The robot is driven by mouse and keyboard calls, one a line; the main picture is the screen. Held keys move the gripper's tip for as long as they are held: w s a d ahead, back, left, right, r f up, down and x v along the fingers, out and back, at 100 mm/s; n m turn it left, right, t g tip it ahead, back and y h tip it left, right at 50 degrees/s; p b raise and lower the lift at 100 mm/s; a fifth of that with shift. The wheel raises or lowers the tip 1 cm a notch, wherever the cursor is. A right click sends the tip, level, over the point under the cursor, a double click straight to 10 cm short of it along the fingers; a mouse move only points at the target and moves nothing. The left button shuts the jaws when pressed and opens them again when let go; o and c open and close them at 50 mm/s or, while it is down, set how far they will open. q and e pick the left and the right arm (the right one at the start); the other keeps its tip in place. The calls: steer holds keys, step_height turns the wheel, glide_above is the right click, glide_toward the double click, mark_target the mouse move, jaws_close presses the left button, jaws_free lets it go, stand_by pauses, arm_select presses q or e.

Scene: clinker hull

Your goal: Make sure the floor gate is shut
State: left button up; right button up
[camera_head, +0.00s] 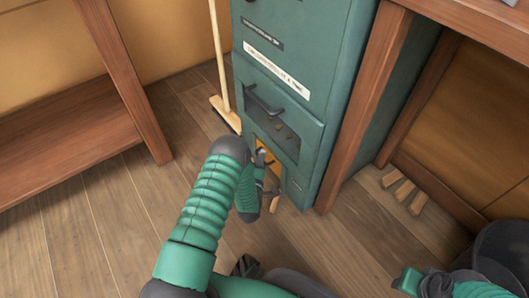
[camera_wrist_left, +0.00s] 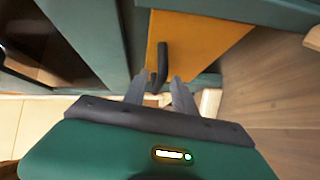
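The floor gate, an orange panel (camera_head: 267,146), is low in the front of the teal cabinet (camera_head: 300,50), largely hidden by my left arm in the head view. In the left wrist view the orange panel (camera_wrist_left: 205,42) fills the top middle, with a dark upright handle (camera_wrist_left: 161,62) on it. My left gripper (camera_head: 262,160) is at the panel. Its two fingers (camera_wrist_left: 158,88) are apart, with the handle's lower end between them in the picture; I cannot tell whether they touch it. I cannot tell how far the gate stands open. My right gripper (camera_head: 408,281) is low at the right, its fingers unclear.
A dark-handled window compartment (camera_head: 275,122) is above the gate. A broom (camera_head: 222,90) leans left of the cabinet. A wooden bench (camera_head: 70,130) stands at left. Several wood pieces (camera_head: 405,190) lie right of the cabinet, near a dark bucket (camera_head: 503,250). Floor at left is clear.

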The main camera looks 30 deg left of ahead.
arm_select(q)
steer(key=shift+r, duration=0.1)
steer(key=c, duration=0.7)
steer(key=shift+s, duration=0.1)
stand_by(0.9)
